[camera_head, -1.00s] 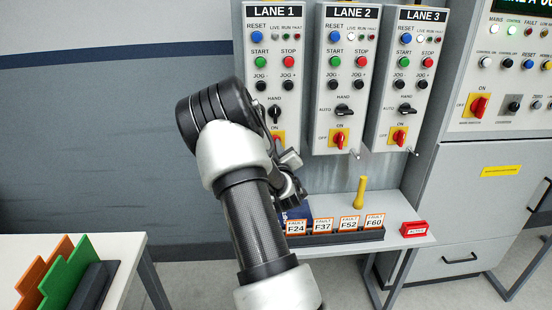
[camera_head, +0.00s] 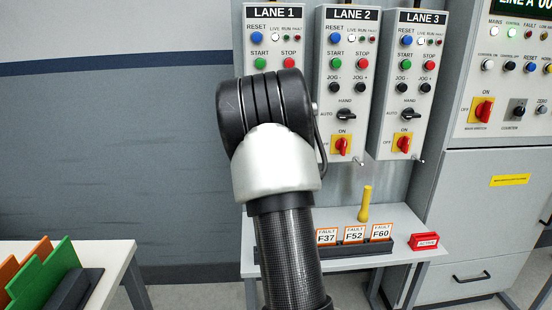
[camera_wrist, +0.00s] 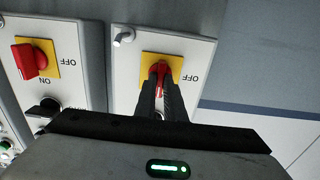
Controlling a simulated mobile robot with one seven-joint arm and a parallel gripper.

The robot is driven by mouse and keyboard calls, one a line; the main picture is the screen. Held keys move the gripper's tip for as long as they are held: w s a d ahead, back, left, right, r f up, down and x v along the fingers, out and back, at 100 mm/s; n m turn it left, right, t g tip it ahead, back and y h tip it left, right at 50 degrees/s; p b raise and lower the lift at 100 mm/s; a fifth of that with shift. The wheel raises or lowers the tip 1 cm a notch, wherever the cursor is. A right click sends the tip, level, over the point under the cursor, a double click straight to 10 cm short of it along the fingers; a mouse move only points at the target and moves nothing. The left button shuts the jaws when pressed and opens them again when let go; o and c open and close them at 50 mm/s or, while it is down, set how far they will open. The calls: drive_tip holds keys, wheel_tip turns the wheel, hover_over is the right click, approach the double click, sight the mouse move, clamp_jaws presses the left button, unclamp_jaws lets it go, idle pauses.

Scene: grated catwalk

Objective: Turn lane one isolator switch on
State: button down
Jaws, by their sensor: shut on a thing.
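The lane one isolator switch is a red handle (camera_wrist: 161,69) on a yellow plate (camera_wrist: 149,60), low on its grey panel, in the wrist view. The wrist view is turned over, with the OFF label to the right of the plate. My gripper (camera_wrist: 160,88) is shut on the red handle, its two dark fingers on either side. The handle appears to run up and down in this view, not towards OFF; its lower end and the ON label are hidden by the fingers. In the head view my arm hides this switch and my gripper, below the LANE 1 panel's (camera_head: 273,50) buttons.
The LANE 2 isolator (camera_head: 342,145) and LANE 3 isolator (camera_head: 403,143) stand close on the right. Below, a shelf (camera_head: 400,215) holds a fault-card rack, a yellow peg-like object (camera_head: 365,203) and a red block (camera_head: 424,241). A table (camera_head: 110,258) stands at left.

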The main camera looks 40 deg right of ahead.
idle(0.4)
drive_tip(key=c, duration=1.8)
unclamp_jaws()
drive_tip(key=shift+c, duration=0.2)
drive_tip(key=shift+s, duration=0.1)
drive_tip(key=v, duration=1.7)
drive_tip(key=shift+s+p, duration=0.15)
drive_tip(key=shift+p, duration=0.15)
